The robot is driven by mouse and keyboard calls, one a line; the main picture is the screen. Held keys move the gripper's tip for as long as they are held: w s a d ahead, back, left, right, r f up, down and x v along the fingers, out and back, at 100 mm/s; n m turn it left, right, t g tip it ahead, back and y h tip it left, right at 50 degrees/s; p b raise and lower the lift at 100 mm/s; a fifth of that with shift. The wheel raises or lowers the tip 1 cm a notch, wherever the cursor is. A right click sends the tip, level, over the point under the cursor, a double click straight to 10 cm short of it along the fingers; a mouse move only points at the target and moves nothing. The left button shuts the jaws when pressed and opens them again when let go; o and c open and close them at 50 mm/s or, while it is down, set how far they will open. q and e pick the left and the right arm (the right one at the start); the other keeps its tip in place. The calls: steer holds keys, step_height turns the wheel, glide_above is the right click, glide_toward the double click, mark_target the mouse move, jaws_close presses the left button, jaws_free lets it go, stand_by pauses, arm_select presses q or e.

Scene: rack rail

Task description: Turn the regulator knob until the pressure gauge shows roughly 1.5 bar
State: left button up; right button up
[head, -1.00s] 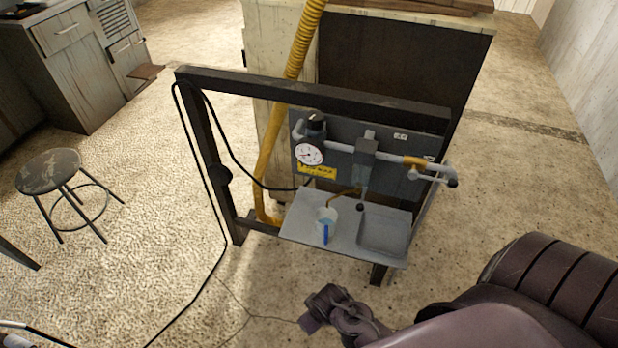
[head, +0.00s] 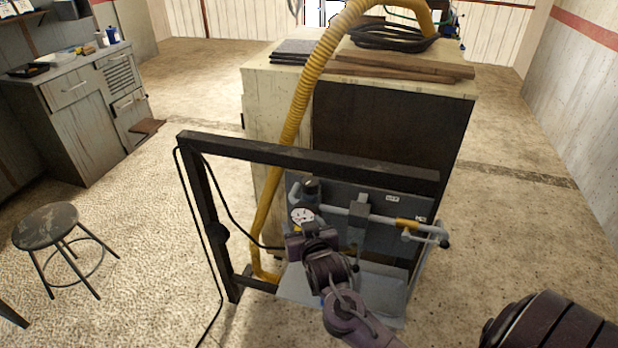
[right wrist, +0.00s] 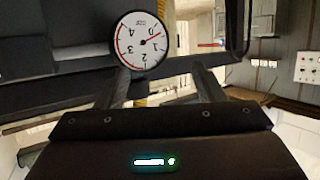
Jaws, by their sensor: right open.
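The regulator knob (head: 312,188) is black and sits on the panel just above the pressure gauge in the head view. My right gripper (head: 304,245) is in front of the panel, just below the gauge and apart from the knob. In the right wrist view its two fingers (right wrist: 163,78) are spread with nothing between them. I cannot make out the knob there. My left gripper is out of view.
A pipe with a yellow band (head: 407,223) runs along the right. A grey tray (head: 385,283) lies below, partly hidden by my arm. A yellow hose (head: 300,112) passes behind. A stool (head: 46,226) stands left.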

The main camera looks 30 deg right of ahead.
mark_target(309, 177)
steer(key=w+d+r+t+h, duration=0.1)
steer(key=w+d+r+m+t+h, duration=0.1)
steer(key=d+r, duration=0.1)
steer(key=w+d+r+h, duration=0.1)
steer(key=d, duration=0.1)
steer(key=shift+w+d+r+m+t, duration=0.2)
steer(key=shift+r+m+t, duration=0.1)
steer(key=shift+t, duration=0.1)
steer(key=shift+w+d, duration=0.1)
steer(key=shift+w, duration=0.2)
steer(key=p+x, duration=0.2)
steer(key=x, duration=0.4)
steer(key=shift+w+d, duration=0.15)
steer(key=shift+w, duration=0.2)
steer(key=shift+c, duration=0.3)
steer(key=shift+f, duration=0.1)
steer(key=c, duration=0.9)
